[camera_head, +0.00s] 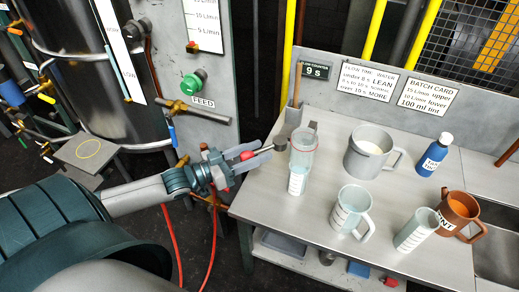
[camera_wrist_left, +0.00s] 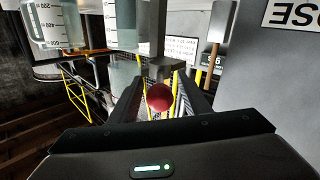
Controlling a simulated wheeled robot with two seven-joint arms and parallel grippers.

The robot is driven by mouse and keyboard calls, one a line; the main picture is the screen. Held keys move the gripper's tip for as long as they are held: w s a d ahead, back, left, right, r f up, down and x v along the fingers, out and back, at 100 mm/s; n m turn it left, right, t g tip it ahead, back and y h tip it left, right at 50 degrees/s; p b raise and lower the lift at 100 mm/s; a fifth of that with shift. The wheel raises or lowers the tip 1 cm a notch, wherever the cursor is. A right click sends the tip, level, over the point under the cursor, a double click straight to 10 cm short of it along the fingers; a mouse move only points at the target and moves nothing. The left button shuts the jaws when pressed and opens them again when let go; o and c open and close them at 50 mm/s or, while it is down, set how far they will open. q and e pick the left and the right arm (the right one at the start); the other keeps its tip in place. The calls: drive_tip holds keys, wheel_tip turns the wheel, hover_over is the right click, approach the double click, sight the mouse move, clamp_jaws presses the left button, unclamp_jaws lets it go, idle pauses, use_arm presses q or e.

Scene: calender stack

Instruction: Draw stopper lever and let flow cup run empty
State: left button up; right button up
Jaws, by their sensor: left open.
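In the left wrist view the red knob (camera_wrist_left: 159,97) shows between the fingers; contact cannot be told. My right gripper is not in view.
A small display (camera_head: 316,71) reads 9 s. Red hoses hang below my left arm.

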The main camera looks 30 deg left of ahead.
use_arm(q)
drive_tip(key=shift+w+d, duration=0.3)
drive_tip(key=shift+w, duration=0.25)
clamp_jaws()
